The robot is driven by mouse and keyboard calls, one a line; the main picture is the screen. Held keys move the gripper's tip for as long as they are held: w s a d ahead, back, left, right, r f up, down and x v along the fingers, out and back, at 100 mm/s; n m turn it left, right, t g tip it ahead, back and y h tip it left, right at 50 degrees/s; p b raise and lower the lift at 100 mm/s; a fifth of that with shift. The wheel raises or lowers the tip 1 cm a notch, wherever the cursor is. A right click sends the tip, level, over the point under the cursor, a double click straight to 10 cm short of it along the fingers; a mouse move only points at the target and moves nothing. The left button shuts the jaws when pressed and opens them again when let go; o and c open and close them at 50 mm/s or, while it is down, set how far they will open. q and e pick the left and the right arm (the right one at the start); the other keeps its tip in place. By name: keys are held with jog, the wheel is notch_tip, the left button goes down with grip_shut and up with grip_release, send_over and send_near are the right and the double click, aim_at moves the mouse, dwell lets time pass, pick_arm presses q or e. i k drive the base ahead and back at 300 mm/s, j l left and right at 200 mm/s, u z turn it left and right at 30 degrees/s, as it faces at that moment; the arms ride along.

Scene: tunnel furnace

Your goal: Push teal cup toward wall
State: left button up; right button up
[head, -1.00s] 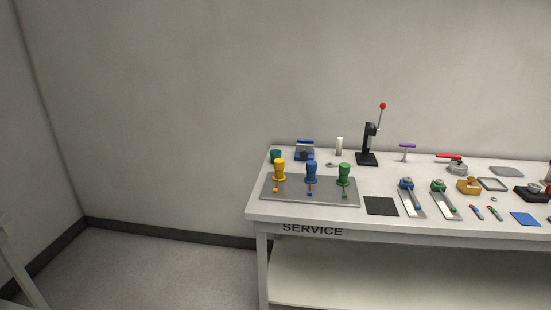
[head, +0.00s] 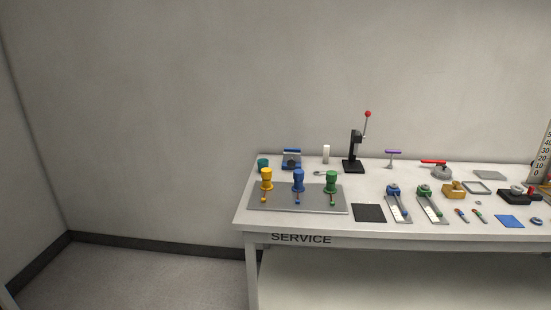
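The teal cup (head: 263,164) is small and stands at the back left corner of the service table (head: 360,234). It is behind the yellow valve-like piece (head: 266,179) and left of a blue device (head: 291,158). The grey wall (head: 200,110) rises behind the table. Neither of my grippers shows in the head view.
A grey plate (head: 325,206) carries yellow, blue and green pieces in front of the cup. A black lever press (head: 354,152) with a red knob stands at the back. Several clamps and small parts lie to the right. Open floor (head: 140,278) is left of the table.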

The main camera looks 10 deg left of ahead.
aim_at(263, 166)
jog(key=i+j+z, duration=0.15)
jog(key=z, duration=0.95)
jog(key=i+j+z, duration=0.15)
jog(key=j+z, duration=0.2)
jog(key=j, duration=0.3)
jog(key=j+z, duration=0.35)
jog(key=j, duration=0.3)
jog(key=j+z, duration=0.35)
jog(key=j, duration=0.95)
jog(key=k+j, duration=0.15)
jog(key=j, duration=0.45)
jog(key=j+z, duration=0.1)
jog(key=j, duration=0.5)
jog(key=k+j, duration=0.1)
jog(key=j, duration=0.5)
